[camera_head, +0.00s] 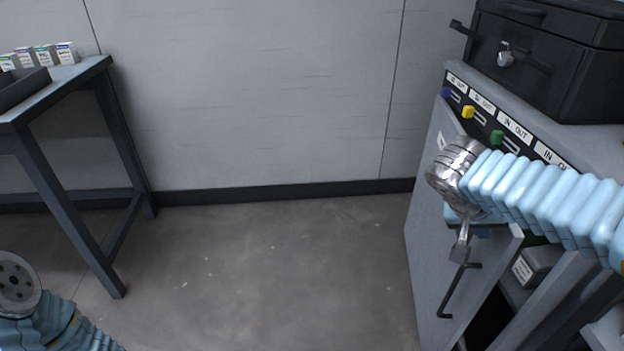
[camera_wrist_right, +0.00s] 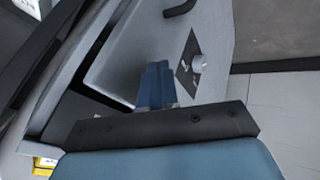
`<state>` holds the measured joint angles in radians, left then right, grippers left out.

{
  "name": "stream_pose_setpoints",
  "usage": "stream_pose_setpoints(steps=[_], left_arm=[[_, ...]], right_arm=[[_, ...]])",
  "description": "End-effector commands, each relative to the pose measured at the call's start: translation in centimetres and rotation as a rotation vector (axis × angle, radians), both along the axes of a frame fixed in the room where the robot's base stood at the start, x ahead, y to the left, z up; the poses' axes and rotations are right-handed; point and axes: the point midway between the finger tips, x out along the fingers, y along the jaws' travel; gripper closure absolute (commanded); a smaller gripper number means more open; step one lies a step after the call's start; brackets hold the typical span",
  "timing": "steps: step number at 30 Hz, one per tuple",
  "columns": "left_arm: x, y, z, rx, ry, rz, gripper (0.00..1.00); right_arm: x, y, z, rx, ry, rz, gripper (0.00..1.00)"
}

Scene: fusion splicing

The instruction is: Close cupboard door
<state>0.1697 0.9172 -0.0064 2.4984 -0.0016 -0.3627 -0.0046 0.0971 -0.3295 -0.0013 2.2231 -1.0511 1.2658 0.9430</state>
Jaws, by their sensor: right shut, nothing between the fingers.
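The grey cupboard (camera_head: 585,147) stands at the right in the head view. Its grey door (camera_head: 425,245) is ajar, with a dark gap and part of the inside showing to its right. The door has a black bar handle (camera_head: 455,292). My right gripper (camera_head: 462,250) points down in front of the door, just above the handle; whether it touches the door cannot be told. In the right wrist view its blue fingers (camera_wrist_right: 156,86) are together and empty, against a grey panel (camera_wrist_right: 130,50). My left wrist shows at the lower left, its fingers out of frame.
A black case (camera_head: 545,55) with a padlock stands on the cupboard. Blue, yellow and green knobs line a labelled strip below it. A labelled box (camera_head: 535,266) sits inside the cupboard. A table (camera_head: 88,70) with small boxes stands at the left. The floor between is clear.

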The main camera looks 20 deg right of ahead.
Motion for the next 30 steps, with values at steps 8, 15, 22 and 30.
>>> stream_pose_setpoints(steps=[8, 15, 22, 30], left_arm=[[0.0, -0.1, -0.8, -0.002, 0.001, -0.002, 0.00], [0.0, -0.1, -0.9, -0.003, 0.002, -0.002, 0.00], [0.0, -0.1, -0.9, -0.003, 0.002, -0.002, 0.00], [0.0, -0.1, -1.0, -0.003, 0.002, -0.002, 0.00]], right_arm=[[-2.3, -4.6, 0.0, -0.001, -0.001, -0.003, 1.00], [-2.7, -5.7, 0.1, 0.000, -0.001, -0.001, 1.00], [-2.7, -5.8, 0.1, 0.000, 0.000, 0.000, 1.00], [-2.5, -5.8, 0.0, -0.001, -0.001, 0.000, 1.00]])
